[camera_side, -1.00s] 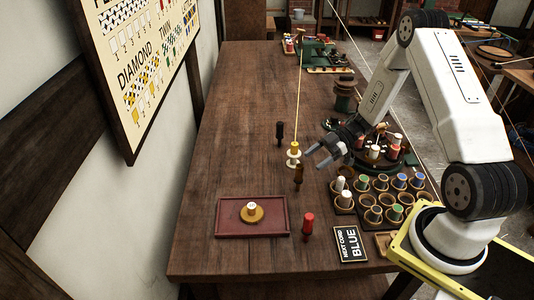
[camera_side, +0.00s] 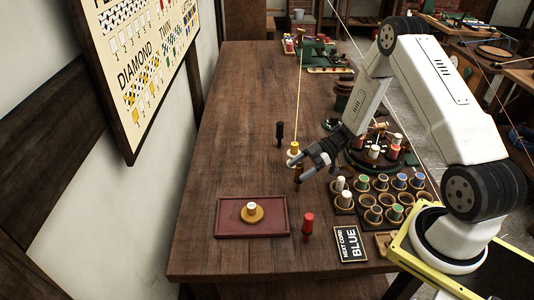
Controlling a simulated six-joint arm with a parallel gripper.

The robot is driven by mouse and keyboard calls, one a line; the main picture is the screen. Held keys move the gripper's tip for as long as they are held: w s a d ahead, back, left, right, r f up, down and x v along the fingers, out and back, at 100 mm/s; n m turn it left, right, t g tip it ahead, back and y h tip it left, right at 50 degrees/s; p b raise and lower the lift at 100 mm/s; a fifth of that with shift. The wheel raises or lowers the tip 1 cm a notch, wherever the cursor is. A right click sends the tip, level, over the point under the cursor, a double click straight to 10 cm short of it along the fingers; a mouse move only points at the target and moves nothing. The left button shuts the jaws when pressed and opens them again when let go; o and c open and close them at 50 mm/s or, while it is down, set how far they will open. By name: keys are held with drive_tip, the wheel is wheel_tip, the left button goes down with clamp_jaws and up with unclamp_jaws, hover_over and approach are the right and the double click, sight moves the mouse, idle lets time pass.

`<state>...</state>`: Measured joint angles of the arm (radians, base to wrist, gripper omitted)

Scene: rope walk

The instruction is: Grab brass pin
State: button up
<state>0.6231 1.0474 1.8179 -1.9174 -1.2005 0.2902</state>
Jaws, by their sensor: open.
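No piece shows plainly as a brass pin. A dark brown upright peg (camera_side: 298,175) stands mid-table, partly hidden by my fingers. Just behind it is a white spool with a yellow top (camera_side: 293,149), at the foot of a taut yellow cord. My gripper (camera_side: 294,170) is open, with its fingers pointing left around or just above the brown peg; I cannot tell whether they touch it. A brass-coloured disc with a pale-topped piece (camera_side: 252,211) sits in the dark red tray (camera_side: 222,230) at the front left, well apart from my gripper.
A black peg (camera_side: 280,133) stands behind the spool and a red-topped peg (camera_side: 308,225) stands nearer the front. A rack of cups with coloured bobbins (camera_side: 375,200) and a "NEXT CORD BLUE" sign (camera_side: 350,244) are at the right. The table's left side is clear.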

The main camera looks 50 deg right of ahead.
drive_tip(key=shift+x, duration=1.15)
clamp_jaws()
